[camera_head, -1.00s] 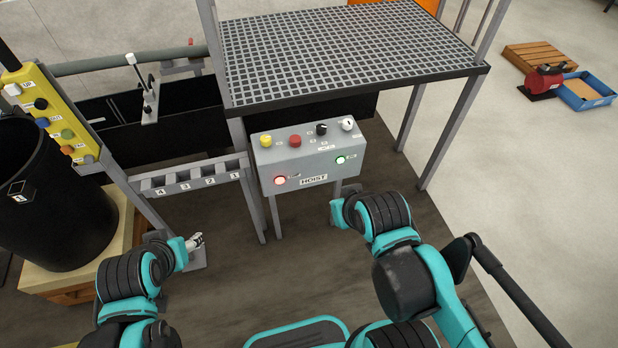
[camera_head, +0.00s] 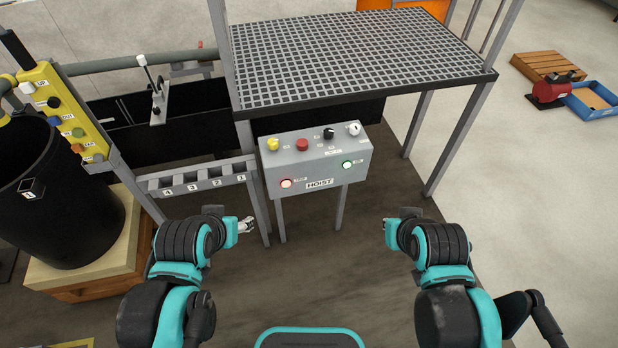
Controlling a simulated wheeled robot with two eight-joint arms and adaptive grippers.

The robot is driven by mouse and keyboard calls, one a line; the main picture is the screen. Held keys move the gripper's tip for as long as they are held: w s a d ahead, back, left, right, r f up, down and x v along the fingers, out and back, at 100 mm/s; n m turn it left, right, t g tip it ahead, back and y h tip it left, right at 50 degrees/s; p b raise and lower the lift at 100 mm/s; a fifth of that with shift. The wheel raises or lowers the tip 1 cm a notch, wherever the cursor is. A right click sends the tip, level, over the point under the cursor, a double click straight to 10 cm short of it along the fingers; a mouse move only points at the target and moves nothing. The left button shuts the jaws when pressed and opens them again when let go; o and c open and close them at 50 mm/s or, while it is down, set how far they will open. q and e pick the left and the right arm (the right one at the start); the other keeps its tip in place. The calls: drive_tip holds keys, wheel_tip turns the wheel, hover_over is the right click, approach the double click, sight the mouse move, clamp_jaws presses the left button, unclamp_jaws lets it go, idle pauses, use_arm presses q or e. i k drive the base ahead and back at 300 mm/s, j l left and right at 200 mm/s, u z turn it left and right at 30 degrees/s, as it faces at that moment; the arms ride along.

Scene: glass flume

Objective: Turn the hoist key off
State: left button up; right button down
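The grey hoist control box (camera_head: 320,185), labelled HOIST, stands on legs in front of the grating platform. Its sloped top carries a yellow button (camera_head: 273,144), a red button (camera_head: 302,144), a black knob (camera_head: 328,133) and a silver-white round switch (camera_head: 353,128), which looks like the key switch; its exact setting is too small to read. The front has a red lamp (camera_head: 286,183) and a green lamp (camera_head: 347,165), both bright. My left gripper (camera_head: 247,225) is below and left of the box, apart from it. My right gripper, at the wrist below and right of the box, is mostly hidden.
A yellow button panel (camera_head: 66,112) and a black barrel (camera_head: 60,200) stand at the left. A numbered slot rack (camera_head: 200,180) is left of the box. The grating platform (camera_head: 360,55) overhangs behind, its leg (camera_head: 460,140) at right. Floor in front is clear.

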sight(273, 143)
drive_tip(key=i+j+z, duration=0.3)
drive_tip(key=i+j, duration=0.15)
drive_tip(key=i+j+z, duration=0.35)
drive_tip(key=j, duration=0.2)
